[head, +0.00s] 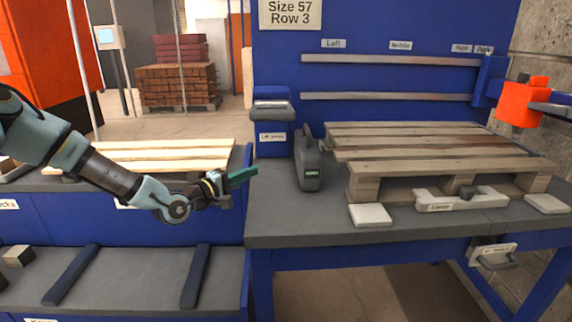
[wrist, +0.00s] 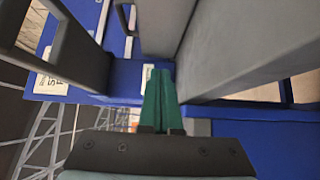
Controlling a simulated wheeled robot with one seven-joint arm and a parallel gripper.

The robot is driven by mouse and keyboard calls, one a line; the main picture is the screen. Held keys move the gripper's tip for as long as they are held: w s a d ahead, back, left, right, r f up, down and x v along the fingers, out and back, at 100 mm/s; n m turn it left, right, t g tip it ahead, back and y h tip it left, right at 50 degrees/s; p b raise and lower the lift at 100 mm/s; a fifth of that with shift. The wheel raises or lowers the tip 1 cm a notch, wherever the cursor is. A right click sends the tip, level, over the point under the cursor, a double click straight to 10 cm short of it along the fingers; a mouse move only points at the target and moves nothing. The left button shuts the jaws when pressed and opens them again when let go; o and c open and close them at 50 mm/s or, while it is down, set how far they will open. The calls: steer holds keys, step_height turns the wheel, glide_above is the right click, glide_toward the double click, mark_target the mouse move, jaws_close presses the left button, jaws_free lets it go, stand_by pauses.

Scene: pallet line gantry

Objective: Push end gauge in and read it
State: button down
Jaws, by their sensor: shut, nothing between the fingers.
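A dark grey upright block with a small lit green display (head: 308,160), which looks like the end gauge, stands on the grey bench at the left end of the wooden pallet (head: 430,145). A narrow gap seems to separate it from the pallet; the display is too small to read. My gripper (head: 248,176) is left of the block, over the bench's left edge, with its green fingers pointing right. It is shut and empty. In the wrist view, the green fingertips (wrist: 163,88) are together, between large grey surfaces that I cannot identify for sure.
A blue box with a label (head: 272,125) stands behind the gauge. An orange part (head: 523,103) is at the right. Light boards (head: 190,155) lie behind my arm.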

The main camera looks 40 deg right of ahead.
mark_target(306, 150)
steer(key=d, duration=0.3)
steer(key=d+p, duration=0.1)
steer(key=d, duration=0.2)
steer(key=w+d+p, duration=0.1)
steer(key=d, duration=0.3)
steer(key=shift+r, duration=0.2)
steer(key=shift+s+d+p, duration=0.6)
steer(key=shift+s+d, duration=0.3)
steer(key=shift+d, duration=0.1)
steer(key=shift+s+d+f, duration=0.1)
steer(key=shift+s+d, duration=0.3)
steer(key=shift+d, duration=0.1)
steer(key=s+d, duration=0.1)
steer(key=s+d+b, duration=0.1)
steer(key=d, duration=0.1)
steer(key=shift+s+d+f, duration=0.15)
steer(key=shift+s, duration=0.25)
steer(key=shift+s+d+r, duration=0.2)
steer(key=shift+s, duration=0.1)
